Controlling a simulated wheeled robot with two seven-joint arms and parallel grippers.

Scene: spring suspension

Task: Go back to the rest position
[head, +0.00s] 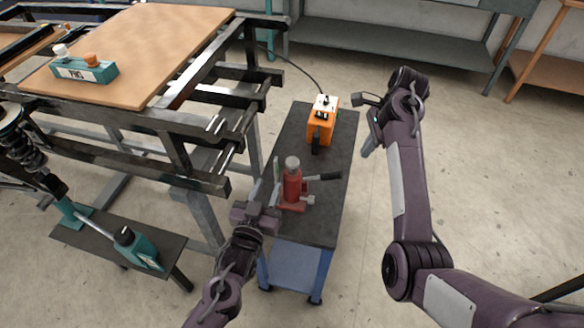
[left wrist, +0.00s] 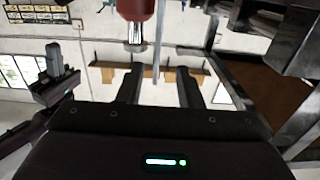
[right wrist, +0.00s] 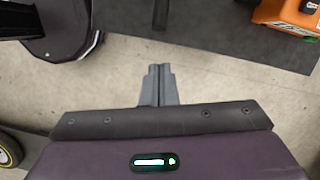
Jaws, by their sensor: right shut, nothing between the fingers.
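My left gripper (head: 268,184) is beside the left side of the red bottle jack (head: 292,186), which stands upright on the dark top of the cart (head: 325,215). In the left wrist view its two fingers (left wrist: 160,88) are apart with nothing gripped between them. Part of the red jack (left wrist: 136,8) shows beyond the fingers there; whether they touch it I cannot tell. My right gripper (head: 372,140) is in the air just right of the cart. In the right wrist view its fingers (right wrist: 158,85) are shut together and empty.
An orange device (head: 321,125) with a cable stands at the cart's back. At left are a metal frame with a wooden board (head: 140,50), a teal control box (head: 84,70) and a low bench with a teal pump (head: 137,248).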

